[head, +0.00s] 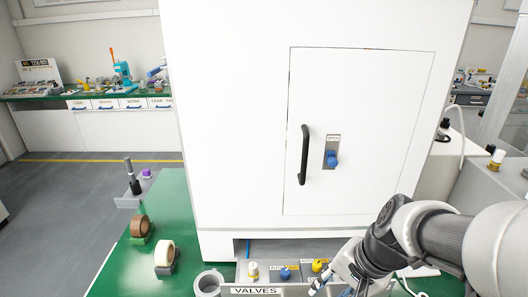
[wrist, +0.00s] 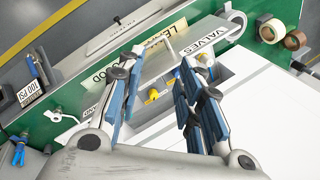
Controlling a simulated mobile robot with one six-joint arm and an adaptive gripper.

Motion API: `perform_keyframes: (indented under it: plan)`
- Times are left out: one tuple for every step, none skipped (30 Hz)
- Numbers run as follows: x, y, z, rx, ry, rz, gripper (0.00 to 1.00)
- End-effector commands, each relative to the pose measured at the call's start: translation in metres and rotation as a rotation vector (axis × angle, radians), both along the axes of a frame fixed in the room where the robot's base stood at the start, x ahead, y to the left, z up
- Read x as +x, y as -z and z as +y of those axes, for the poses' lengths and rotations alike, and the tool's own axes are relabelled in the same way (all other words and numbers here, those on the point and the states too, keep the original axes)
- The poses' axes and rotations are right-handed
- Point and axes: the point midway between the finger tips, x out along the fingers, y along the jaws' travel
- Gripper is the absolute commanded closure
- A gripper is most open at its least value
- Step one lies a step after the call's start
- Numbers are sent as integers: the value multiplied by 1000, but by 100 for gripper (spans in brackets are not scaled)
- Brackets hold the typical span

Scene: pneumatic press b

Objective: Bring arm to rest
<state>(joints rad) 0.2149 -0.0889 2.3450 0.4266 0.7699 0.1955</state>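My arm (head: 455,240) reaches in from the lower right of the head view, bent down toward the front of a white cabinet (head: 240,120). My gripper (head: 335,284) is partly cut off by the bottom edge there. In the wrist view my gripper (wrist: 166,64) shows two blue-padded fingers spread apart with nothing between them. It is over the panel labelled VALVES (wrist: 195,45), and a yellow knob (wrist: 152,95) shows in the gap beyond the fingers. Contact with the panel cannot be told.
Valve knobs, one blue (head: 286,273) and one yellow (head: 317,265), stand below the cabinet. The cabinet door (head: 380,120) is shut, with a black handle (head: 304,155). Tape rolls (head: 164,254) stand on the green table (head: 120,275). Open floor (head: 60,200) lies to the left.

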Motion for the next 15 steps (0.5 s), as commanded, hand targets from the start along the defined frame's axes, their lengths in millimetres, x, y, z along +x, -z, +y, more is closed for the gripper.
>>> perform_keyframes:
  plan:
    - [-14, -17, 6, -48, -85, -45, 67]
    - [-23, -24, 8, -76, -134, -63, 67]
    - [-34, -33, 9, -115, -197, -90, 67]
    - [-43, -39, 10, -145, -243, -108, 67]
    - [-51, -45, 11, -175, -287, -127, 67]
    - [-62, -51, 11, -216, -344, -150, 67]
    - [-70, -56, 10, -245, -382, -167, 67]
    - [-77, -59, 9, -274, -418, -183, 67]
    - [-86, -64, 8, -309, -461, -201, 67]
    - [-92, -66, 7, -334, -491, -214, 67]
    - [-97, -68, 5, -357, -515, -225, 67]
    - [-103, -71, 4, -384, -544, -239, 67]
    - [-107, -72, 2, -401, -563, -246, 67]
    - [-110, -73, 1, -415, -579, -252, 67]
    - [-114, -74, 0, -432, -594, -259, 67]
